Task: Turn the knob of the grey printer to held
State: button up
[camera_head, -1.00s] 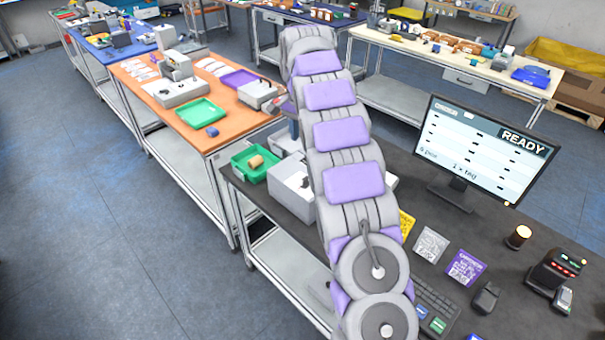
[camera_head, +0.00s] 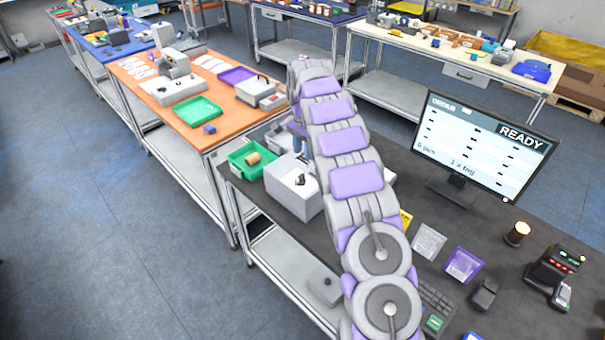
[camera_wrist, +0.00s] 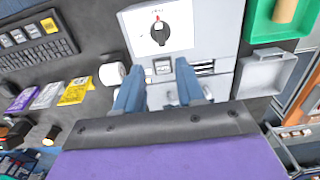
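The grey printer (camera_head: 290,196) is a box on the dark table, just left of my arm in the head view. Its black knob (camera_head: 300,180) shows on its top. In the wrist view the printer (camera_wrist: 222,30) fills the upper middle, and the knob (camera_wrist: 159,31), with a small red mark, sits on a white panel. My gripper (camera_wrist: 160,84) is open, with two blue fingers spread apart and nothing between them. The fingertips are apart from the knob in the picture, below it. In the head view my arm mostly hides the gripper.
A green tray (camera_head: 237,164) holding a brown roll stands beside the printer. In the wrist view a white roll (camera_wrist: 112,74) and a grey tray (camera_wrist: 266,72) flank it. A monitor (camera_head: 481,150) reading READY, cards, keyboard and mouse occupy the table's right side.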

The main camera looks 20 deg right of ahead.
aim_at(300, 176)
jog(key=f, duration=0.3)
jog(key=a+f, duration=0.1)
jog(key=f, duration=0.2)
jog(key=a+f, duration=0.1)
jog(key=f, duration=0.1)
jog(key=shift+f+b, duration=0.3)
jog(key=shift+f, duration=0.1)
jog(key=shift+d+f, duration=0.2)
jog(key=shift+f, duration=0.1)
jog(key=shift+d+f, duration=0.3)
jog(key=shift+d, duration=0.3)
jog(key=shift+a, duration=0.6)
jog(key=c, duration=0.3)
jog(key=shift+r, duration=0.1)
jog(key=c, duration=0.3)
jog(key=shift+d, duration=0.15)
grip_shut()
